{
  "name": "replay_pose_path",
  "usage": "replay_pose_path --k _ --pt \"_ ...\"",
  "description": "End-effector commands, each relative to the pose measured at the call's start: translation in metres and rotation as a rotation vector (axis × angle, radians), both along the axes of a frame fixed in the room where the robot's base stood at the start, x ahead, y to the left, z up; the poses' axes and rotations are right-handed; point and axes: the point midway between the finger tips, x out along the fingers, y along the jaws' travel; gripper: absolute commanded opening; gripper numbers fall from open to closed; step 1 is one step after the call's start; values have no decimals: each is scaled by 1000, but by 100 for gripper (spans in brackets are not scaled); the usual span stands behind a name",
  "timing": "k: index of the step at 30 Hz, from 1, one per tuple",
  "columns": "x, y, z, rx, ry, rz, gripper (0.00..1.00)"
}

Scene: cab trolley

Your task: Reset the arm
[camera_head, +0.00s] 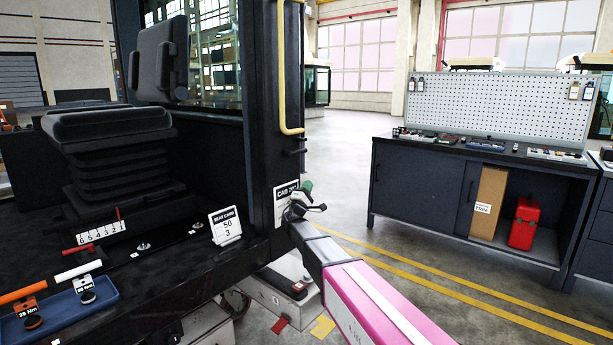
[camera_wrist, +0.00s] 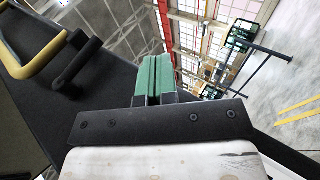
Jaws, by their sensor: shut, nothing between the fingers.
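My gripper (camera_head: 306,188) shows in the head view at the end of my arm, in front of the dark cab post with the "CAB" label. In the wrist view my gripper's green fingers (camera_wrist: 153,78) are together with nothing between them. The cab's black door post (camera_head: 262,130) is just behind and left of the gripper in the head view. A yellow grab rail (camera_head: 283,70) runs down this post above the gripper. In the wrist view the yellow rail (camera_wrist: 32,62) and a black handle (camera_wrist: 78,58) are at the upper left, apart from the fingers.
The cab floor holds a seat (camera_head: 110,125), a "SEAT CRNR" card (camera_head: 225,226) and a blue tray (camera_head: 62,308) with torque tools. Open floor (camera_head: 340,170) lies between cab and bench.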

Motion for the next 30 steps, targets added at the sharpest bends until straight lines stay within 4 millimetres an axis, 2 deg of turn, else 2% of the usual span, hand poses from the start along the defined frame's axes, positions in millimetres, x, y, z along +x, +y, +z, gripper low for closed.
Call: replay_pose_path --k 3,8,11,14,20,24,30 --pt "-2 -2 -14 0 0 0 0" --pt "-4 -6 -23 7 4 -4 0" --pt "-9 -21 -29 43 22 -27 0" --pt "-19 -50 -42 117 62 -78 0" --pt "-55 -130 -86 351 193 -226 0" --pt "-91 -183 -126 542 302 -340 0" --pt "-153 -238 -187 829 472 -488 0"
